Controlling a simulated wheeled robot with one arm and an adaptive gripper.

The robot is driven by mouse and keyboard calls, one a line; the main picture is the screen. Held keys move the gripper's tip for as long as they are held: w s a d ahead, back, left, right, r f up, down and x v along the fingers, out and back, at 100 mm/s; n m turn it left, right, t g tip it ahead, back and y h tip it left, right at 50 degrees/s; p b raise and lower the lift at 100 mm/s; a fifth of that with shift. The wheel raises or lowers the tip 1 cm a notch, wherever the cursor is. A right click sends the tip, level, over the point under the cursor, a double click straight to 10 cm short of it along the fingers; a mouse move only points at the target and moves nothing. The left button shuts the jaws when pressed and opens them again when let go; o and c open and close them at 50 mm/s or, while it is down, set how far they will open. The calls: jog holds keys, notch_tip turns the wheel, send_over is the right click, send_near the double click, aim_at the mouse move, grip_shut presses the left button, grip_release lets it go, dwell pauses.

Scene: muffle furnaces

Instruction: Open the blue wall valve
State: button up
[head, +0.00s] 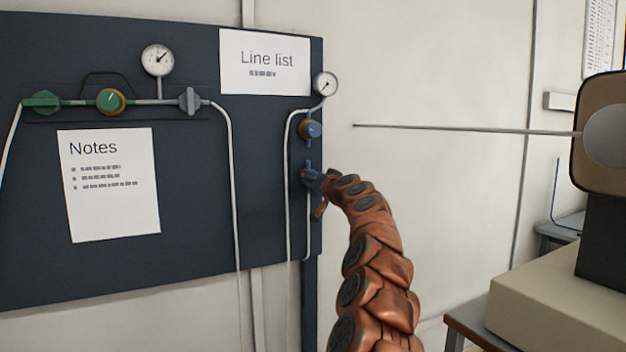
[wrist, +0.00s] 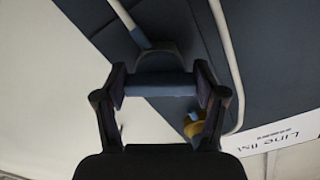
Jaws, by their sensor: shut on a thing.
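The blue wall valve (head: 308,171) is on the right edge of the dark wall panel, low on a thin vertical pipe; my gripper hides most of it in the head view. In the wrist view its blue handle (wrist: 160,86) lies crosswise between my two fingers, with the darker valve body behind it. My gripper (head: 313,179) is shut on this handle, one finger at each end; it also shows in the wrist view (wrist: 162,88). The handle's angle to the pipe is hard to tell.
A blue-and-brass knob (head: 310,129) sits just above the valve, under a gauge (head: 326,83).

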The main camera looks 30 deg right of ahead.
jog(key=m, duration=0.2)
jog(key=m+p, duration=0.1)
jog(key=shift+r+m+p, duration=0.2)
jog(key=shift+m+p, duration=0.1)
jog(key=shift+m, duration=0.1)
jog(key=m+p, duration=0.2)
jog(key=m, duration=0.1)
jog(key=shift+a+r+m, duration=0.1)
jog(key=shift+m, duration=0.2)
jog(key=m+p, duration=0.2)
jog(key=m, duration=0.2)
jog(key=shift+m+p, duration=0.3)
jog(key=shift+m, duration=0.1)
jog(key=o, duration=1.1)
jog(key=shift+o, duration=0.2)
